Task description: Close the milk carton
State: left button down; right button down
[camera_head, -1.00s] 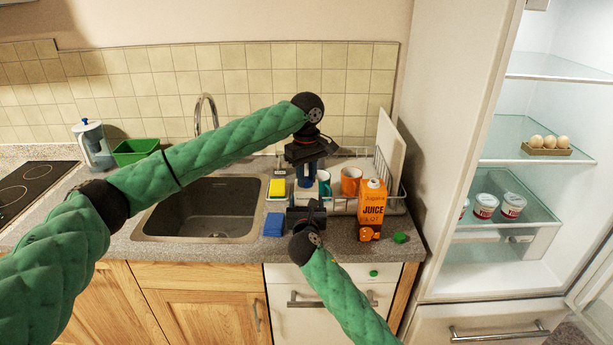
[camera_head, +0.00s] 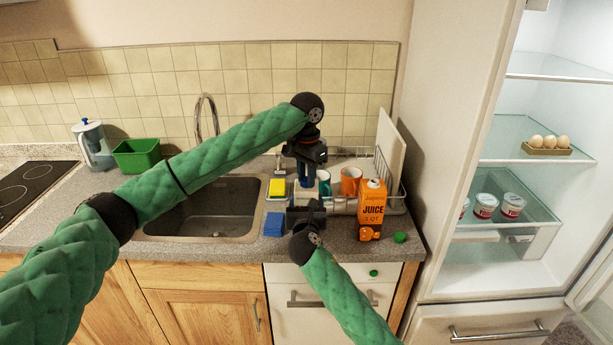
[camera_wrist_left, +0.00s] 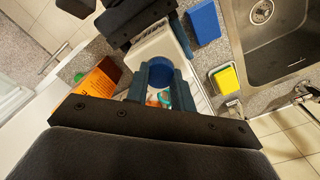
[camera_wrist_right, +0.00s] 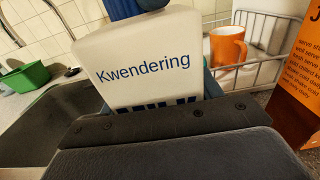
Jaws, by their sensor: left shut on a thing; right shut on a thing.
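The milk carton (camera_wrist_right: 145,65) is white with blue lettering and stands upright in the right wrist view. It also shows below the left gripper in the left wrist view (camera_wrist_left: 160,45). My right gripper (camera_head: 306,212) is shut on its body from the front. A round blue cap (camera_wrist_left: 160,73) sits at the carton's top, between the fingers of my left gripper (camera_head: 306,178), which is shut on it from above. In the head view the two grippers hide most of the carton. Whether the cap is seated on the spout cannot be told.
An orange juice carton (camera_head: 371,212) stands just right, with a green cap (camera_head: 400,237) beside it. A dish rack (camera_head: 398,190) with an orange mug (camera_head: 351,181) is behind. A blue block (camera_head: 273,224), a yellow sponge (camera_head: 277,187) and the sink (camera_head: 205,212) lie left.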

pick_arm(q)
jog(key=m, duration=0.5)
jog(key=shift+m, duration=0.3)
jog(key=m, duration=1.3)
jog(key=shift+a, duration=0.1)
jog(key=c, duration=1.2)
grip_release()
jog(key=shift+r, duration=2.2)
jog(key=shift+o, duration=0.3)
